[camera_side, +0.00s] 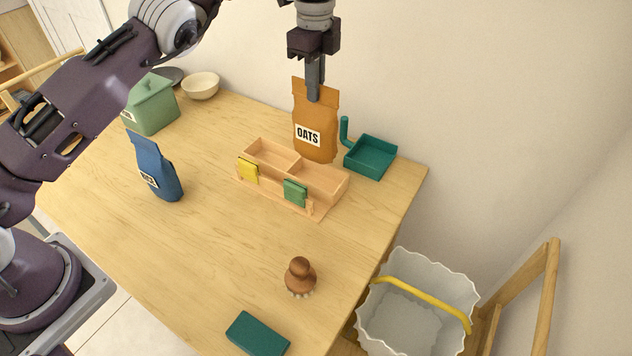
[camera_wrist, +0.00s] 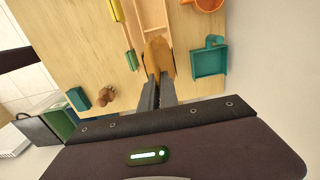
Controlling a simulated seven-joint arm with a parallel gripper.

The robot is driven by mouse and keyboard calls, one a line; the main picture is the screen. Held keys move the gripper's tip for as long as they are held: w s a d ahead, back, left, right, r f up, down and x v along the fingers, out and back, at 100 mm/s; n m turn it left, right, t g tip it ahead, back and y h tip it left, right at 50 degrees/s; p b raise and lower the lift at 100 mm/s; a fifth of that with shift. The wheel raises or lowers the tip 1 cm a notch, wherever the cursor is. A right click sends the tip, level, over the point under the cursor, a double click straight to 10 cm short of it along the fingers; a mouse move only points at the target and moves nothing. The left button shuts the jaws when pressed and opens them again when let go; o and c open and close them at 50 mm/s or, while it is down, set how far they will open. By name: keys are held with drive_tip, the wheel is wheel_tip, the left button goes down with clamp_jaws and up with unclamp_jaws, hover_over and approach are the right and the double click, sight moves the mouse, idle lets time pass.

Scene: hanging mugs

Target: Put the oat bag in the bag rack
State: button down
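The oat bag (camera_side: 316,128) is orange-brown with a white OATS label and stands upright in the side view. My gripper (camera_side: 314,92) is shut on its top from above; the fingers also show on the bag (camera_wrist: 158,56) in the wrist view (camera_wrist: 157,88). The bag rack (camera_side: 325,183) is a light wooden holder with two compartments, a yellow tag at the left one and a green tag at the right one. The bag's lower end overlaps the rear of the right compartment in the picture. I cannot tell whether it is inside, above or behind it.
A blue rice bag (camera_side: 154,168) stands left of the rack. A teal tray (camera_side: 371,157) lies close on the right. A green canister (camera_side: 151,106) and cream bowl (camera_side: 200,86) are at the back left. A brush (camera_side: 300,276) and teal block (camera_side: 257,334) lie in front.

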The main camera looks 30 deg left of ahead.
sight(316, 127)
wheel_tip(316, 127, down, 10)
drive_tip(key=shift+d+r, duration=0.1)
idle(0.4)
drive_tip(key=c, duration=2.1)
unclamp_jaws()
drive_tip(key=shift+f, duration=0.25)
drive_tip(key=o, duration=0.5)
drive_tip(key=shift+r, duration=0.1)
